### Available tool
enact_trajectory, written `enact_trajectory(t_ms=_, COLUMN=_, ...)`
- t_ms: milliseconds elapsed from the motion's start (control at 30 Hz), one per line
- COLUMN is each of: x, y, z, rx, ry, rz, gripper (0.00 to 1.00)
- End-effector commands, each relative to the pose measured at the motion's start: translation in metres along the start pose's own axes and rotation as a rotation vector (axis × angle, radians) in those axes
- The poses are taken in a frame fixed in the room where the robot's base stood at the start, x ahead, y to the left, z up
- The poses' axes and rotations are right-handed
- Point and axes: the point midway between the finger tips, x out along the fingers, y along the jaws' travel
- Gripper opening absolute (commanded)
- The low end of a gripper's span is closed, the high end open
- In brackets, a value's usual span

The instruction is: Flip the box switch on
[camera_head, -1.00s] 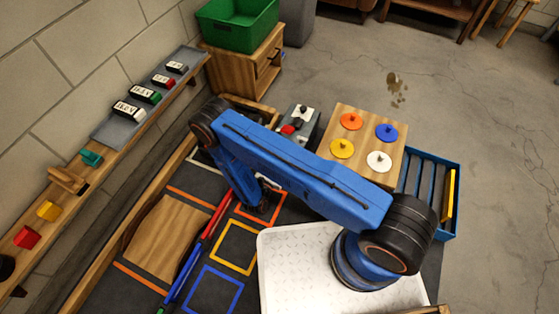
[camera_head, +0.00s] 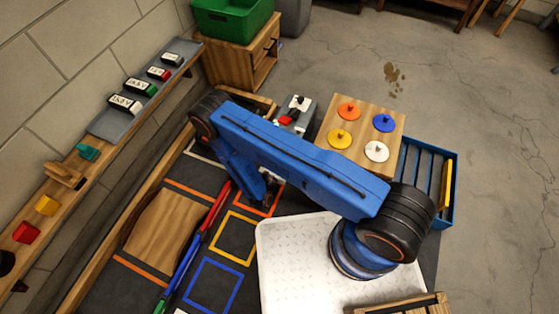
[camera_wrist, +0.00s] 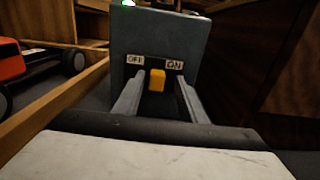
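The box switch (camera_wrist: 158,37) is a grey box straight ahead in the wrist view. Its front has an OFF label (camera_wrist: 136,59) on the left and an ON label (camera_wrist: 174,65) on the right. A yellow switch lever (camera_wrist: 157,80) stands out from a dark slot between and below the labels. My gripper (camera_wrist: 160,84) is open, with one finger on each side of the lever. Gaps show between the lever and both fingers; contact cannot be seen. In the head view my blue arm hides most of the gripper, and I cannot clearly identify the box switch there.
A red car with black wheels (camera_wrist: 14,66) stands left of the box, beyond a wooden rail (camera_wrist: 65,93). Dark wooden panelling (camera_wrist: 285,60) is at the right. A board with coloured discs (camera_head: 362,135) and a blue slatted crate (camera_head: 427,175) lie beyond my arm.

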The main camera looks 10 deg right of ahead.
Motion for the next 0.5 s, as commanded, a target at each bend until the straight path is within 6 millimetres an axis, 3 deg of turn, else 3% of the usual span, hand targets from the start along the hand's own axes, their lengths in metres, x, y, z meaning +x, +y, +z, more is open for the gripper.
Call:
enact_trajectory(t_ms=167, x=-0.014, y=0.001, z=0.0, rx=-0.001, ry=0.0, rz=0.004, gripper=0.38)
enact_trajectory(t_ms=500, x=-0.059, y=0.001, z=0.0, rx=0.0, ry=0.0, rz=0.005, gripper=0.38)
